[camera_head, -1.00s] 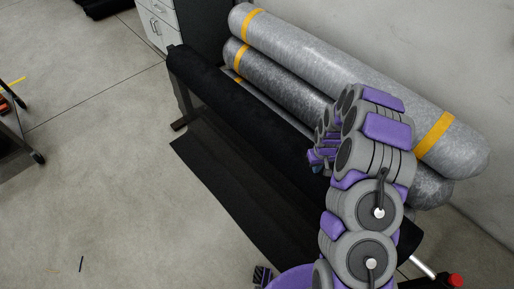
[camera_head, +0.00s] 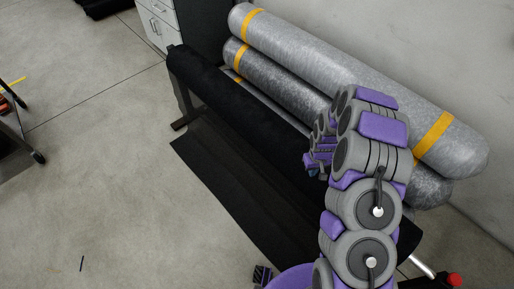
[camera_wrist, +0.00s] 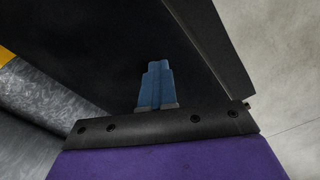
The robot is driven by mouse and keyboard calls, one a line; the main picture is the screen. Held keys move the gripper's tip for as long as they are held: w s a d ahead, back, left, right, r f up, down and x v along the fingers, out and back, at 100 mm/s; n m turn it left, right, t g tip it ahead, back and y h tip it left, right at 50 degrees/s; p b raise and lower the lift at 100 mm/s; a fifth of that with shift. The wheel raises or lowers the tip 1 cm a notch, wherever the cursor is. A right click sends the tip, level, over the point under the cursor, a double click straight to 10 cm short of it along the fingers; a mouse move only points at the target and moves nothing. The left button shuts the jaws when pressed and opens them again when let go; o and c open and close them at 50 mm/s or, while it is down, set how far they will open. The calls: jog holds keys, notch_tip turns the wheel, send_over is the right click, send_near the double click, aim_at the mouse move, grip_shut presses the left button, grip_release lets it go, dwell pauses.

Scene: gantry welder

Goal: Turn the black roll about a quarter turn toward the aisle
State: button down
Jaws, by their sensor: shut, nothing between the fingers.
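The black roll (camera_head: 235,105) lies on a low stand, running from the upper left down to the lower right, with a black sheet (camera_head: 225,175) hanging from it to the floor on the aisle side. My arm covers its right part in the head view. My gripper (camera_head: 312,172) is over the right half of the roll. In the wrist view its blue fingers (camera_wrist: 155,82) are shut together and empty, in front of the roll's black surface (camera_wrist: 95,50). I cannot tell whether the fingertips touch the roll.
Grey wrapped rolls (camera_head: 335,65) with yellow bands are stacked right behind the black roll, against the wall. A bar with a red end (camera_head: 455,280) sticks out at the lower right. A drawer cabinet (camera_head: 157,22) stands beyond the far end. The aisle floor (camera_head: 90,180) at the left is mostly clear.

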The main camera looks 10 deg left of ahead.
jog(key=shift+s+a+f, duration=0.1)
jog(key=shift+a+f, duration=0.05)
jog(key=shift+s+f, duration=0.1)
jog(key=shift+s, duration=0.05)
jog(key=shift+s+a+f, duration=0.1)
jog(key=shift+s+f, duration=0.1)
jog(key=shift+s, duration=0.05)
jog(key=shift+s+a+f, duration=0.15)
jog(key=shift+a+f, duration=0.05)
jog(key=shift+a, duration=0.1)
jog(key=shift+r, duration=0.15)
dwell(0.3)
jog(key=shift+r+p, duration=0.35)
jog(key=shift+r, duration=0.15)
notch_tip(320, 180, up, 6)
jog(key=s+a+p, duration=0.1)
jog(key=s, duration=0.1)
jog(key=shift+a+p, duration=0.3)
jog(key=shift+p, duration=0.1)
